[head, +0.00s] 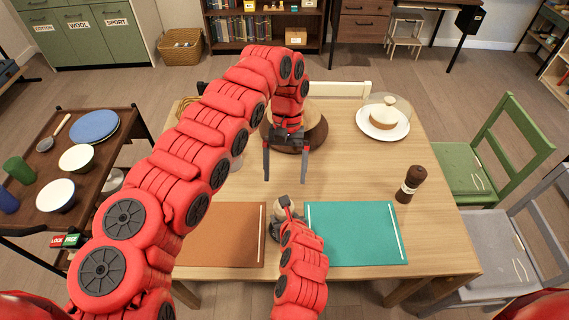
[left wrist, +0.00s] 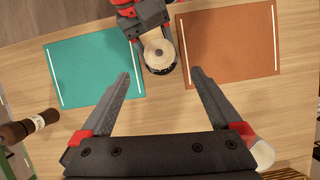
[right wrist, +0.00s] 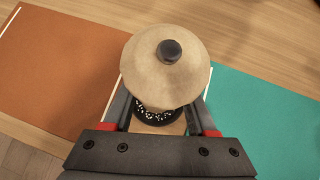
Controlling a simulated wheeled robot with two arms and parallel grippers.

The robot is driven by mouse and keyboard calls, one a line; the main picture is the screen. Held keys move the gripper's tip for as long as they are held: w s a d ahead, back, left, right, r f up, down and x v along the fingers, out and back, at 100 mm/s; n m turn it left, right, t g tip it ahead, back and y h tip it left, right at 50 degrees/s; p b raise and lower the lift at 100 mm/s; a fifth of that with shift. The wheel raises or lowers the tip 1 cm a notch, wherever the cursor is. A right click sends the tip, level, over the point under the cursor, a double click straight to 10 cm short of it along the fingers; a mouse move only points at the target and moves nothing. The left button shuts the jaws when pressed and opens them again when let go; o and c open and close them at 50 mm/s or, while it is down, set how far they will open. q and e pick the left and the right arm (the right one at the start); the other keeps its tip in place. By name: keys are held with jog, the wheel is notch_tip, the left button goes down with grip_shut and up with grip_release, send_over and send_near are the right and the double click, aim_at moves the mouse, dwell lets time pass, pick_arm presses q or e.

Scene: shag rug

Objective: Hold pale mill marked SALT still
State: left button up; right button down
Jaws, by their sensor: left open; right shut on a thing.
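The pale mill (head: 280,211) stands upright on the table between the two mats. In the right wrist view the mill (right wrist: 165,60) shows a round tan top with a dark knob. My right gripper (right wrist: 160,108) is shut on its body, one finger on each side. Its SALT marking is hidden. My left gripper (head: 286,179) is open and empty above the table, beyond the mill. In the left wrist view the mill (left wrist: 159,50) lies ahead of the open left fingers (left wrist: 160,74), apart from them.
A brown mat (head: 225,238) and a teal mat (head: 355,235) flank the mill. A dark mill (head: 409,184) with a pale band stands at the right. A covered cake plate (head: 383,124) stands at the far right. A side cart (head: 50,205) with bowls is at the left.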

pick_arm(q)
jog(key=shift+n, duration=0.4)
jog(key=x, duration=0.9)
jog(key=shift+s+a+f, duration=0.1)
jog(key=shift+a+f, duration=0.05)
jog(key=shift+f, duration=0.15)
jog(key=shift+n+h, duration=0.5)
jog(key=shift+n, duration=0.3)
jog(key=w+r+m, duration=0.1)
jog(key=w+r, duration=0.3)
jog(key=r, duration=0.8)
jog(key=shift+w+d+r+m+y, duration=0.2)
jog(key=shift+w+d+m+y, duration=0.1)
jog(key=shift+m+y, duration=0.1)
pick_arm(e)
jog(key=shift+c, duration=0.6)
grip_release()
pick_arm(q)
jog(key=shift+a, duration=0.1)
